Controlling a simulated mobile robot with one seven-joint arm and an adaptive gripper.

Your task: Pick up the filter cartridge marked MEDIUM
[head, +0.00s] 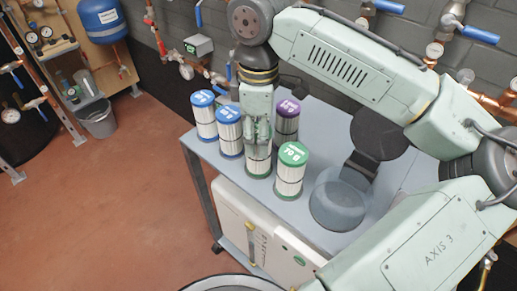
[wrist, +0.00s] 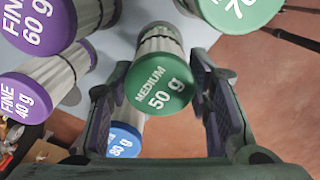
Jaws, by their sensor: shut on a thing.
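The filter cartridge marked MEDIUM 50 g (wrist: 160,88) has a green cap and a pale pleated body. In the wrist view it sits between the two fingers of my gripper (wrist: 155,95), which is shut on it. In the head view my gripper (head: 258,133) points down over the cart, and the cartridge's pleated body (head: 258,160) shows below the fingers. Its cap is hidden there by the fingers. I cannot tell whether its base touches the cart top.
Another green-capped cartridge (head: 290,172) stands close at right on the cart (head: 310,181). Purple FINE cartridges (wrist: 37,95) and a blue-capped one (wrist: 125,140) are near. Two blue-capped cartridges (head: 228,133) stand at left. A dark rounded object (head: 338,205) is at right.

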